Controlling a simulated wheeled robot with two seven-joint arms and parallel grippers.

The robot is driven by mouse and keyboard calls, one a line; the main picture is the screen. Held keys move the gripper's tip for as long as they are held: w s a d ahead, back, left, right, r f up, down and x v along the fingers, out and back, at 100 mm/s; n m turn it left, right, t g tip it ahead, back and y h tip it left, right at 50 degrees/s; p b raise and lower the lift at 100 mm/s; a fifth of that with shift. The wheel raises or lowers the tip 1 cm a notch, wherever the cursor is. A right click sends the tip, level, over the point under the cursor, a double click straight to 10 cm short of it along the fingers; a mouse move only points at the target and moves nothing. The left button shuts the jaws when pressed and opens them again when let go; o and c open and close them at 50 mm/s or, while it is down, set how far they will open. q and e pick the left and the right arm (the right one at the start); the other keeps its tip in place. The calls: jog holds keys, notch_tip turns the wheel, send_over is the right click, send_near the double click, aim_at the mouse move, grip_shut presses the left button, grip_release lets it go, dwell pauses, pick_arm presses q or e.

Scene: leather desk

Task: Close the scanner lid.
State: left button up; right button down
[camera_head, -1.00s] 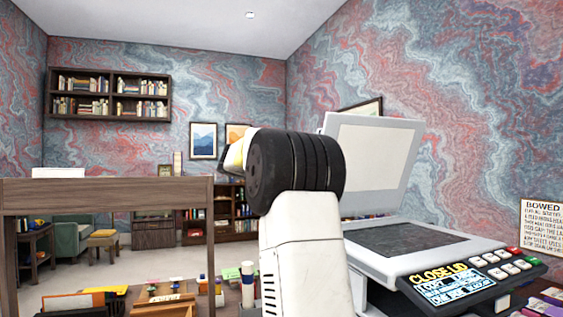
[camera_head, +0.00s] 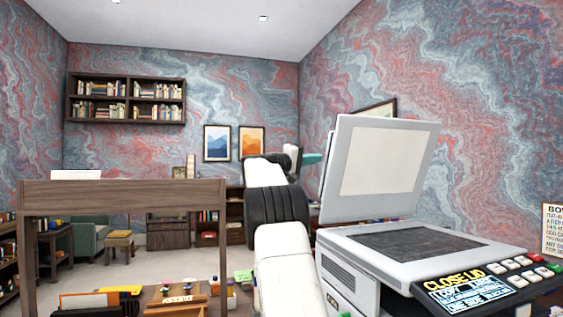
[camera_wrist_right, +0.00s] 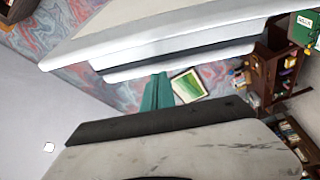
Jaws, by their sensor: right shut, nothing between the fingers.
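The scanner (camera_head: 350,285) stands at the right in the head view, with its dark glass bed (camera_head: 418,243) uncovered. Its lid (camera_head: 433,160) is open, tilted up and leaning slightly back. My right gripper (camera_head: 312,158) is left of the lid's upper left edge, with its teal fingertips pointing right; I see no clear contact. It is shut and empty. The teal fingers also show in the right wrist view (camera_wrist_right: 157,92). A pale layered slab fills the top of that view; I cannot tell surely whether it is the lid. My left gripper is not in view.
The scanner's button panel (camera_head: 480,288) juts out at the front right. A wooden-topped piece of furniture (camera_head: 120,194) stands at the left. Books and small items (camera_head: 178,296) lie low in front. Bare floor shows farther back.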

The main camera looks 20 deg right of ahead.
jog(key=shift+s+d+f, duration=0.1)
jog(key=shift+s+d, duration=0.3)
jog(key=shift+s, duration=0.1)
jog(key=shift+s+a+f, duration=0.1)
jog(key=shift+s+f, duration=0.2)
jog(key=shift+s, duration=0.35)
jog(key=shift+s+a+f, duration=0.1)
jog(key=shift+s+f, duration=0.2)
jog(key=shift+s, duration=0.3)
